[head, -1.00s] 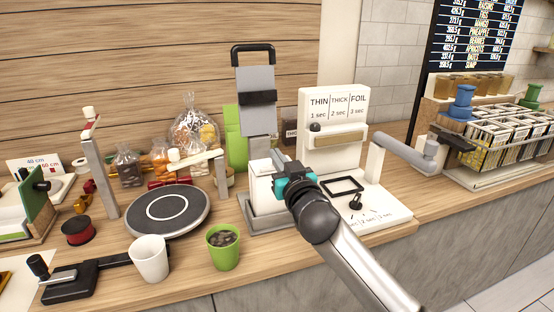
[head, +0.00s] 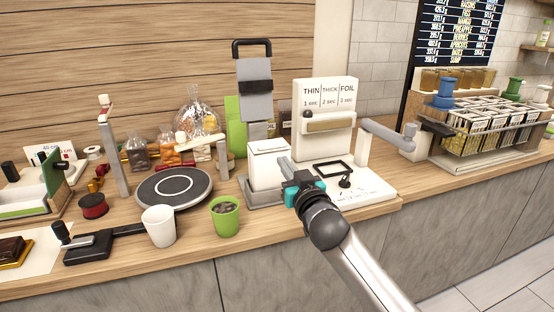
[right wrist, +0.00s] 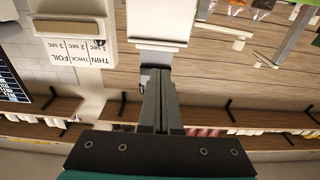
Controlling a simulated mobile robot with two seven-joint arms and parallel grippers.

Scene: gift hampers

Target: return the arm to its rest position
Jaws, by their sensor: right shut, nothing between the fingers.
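My right gripper (head: 287,164) is in front of the white box-shaped unit (head: 267,166) on the counter, to the left of the sealer board marked THIN, THICK and FOIL (head: 325,95). Its fingers are closed together with nothing between them. In the right wrist view the gripper (right wrist: 160,85) shows its two dark fingers side by side, pointing at a white panel (right wrist: 158,22). I cannot tell whether the fingertips touch the unit. My left gripper is not in view.
A white cup (head: 160,226) and a green cup with dark contents (head: 225,216) stand near the counter's front edge. A round dark turntable (head: 174,188) is behind them. A crate of packets (head: 490,125) stands at the right. The floor in front is clear.

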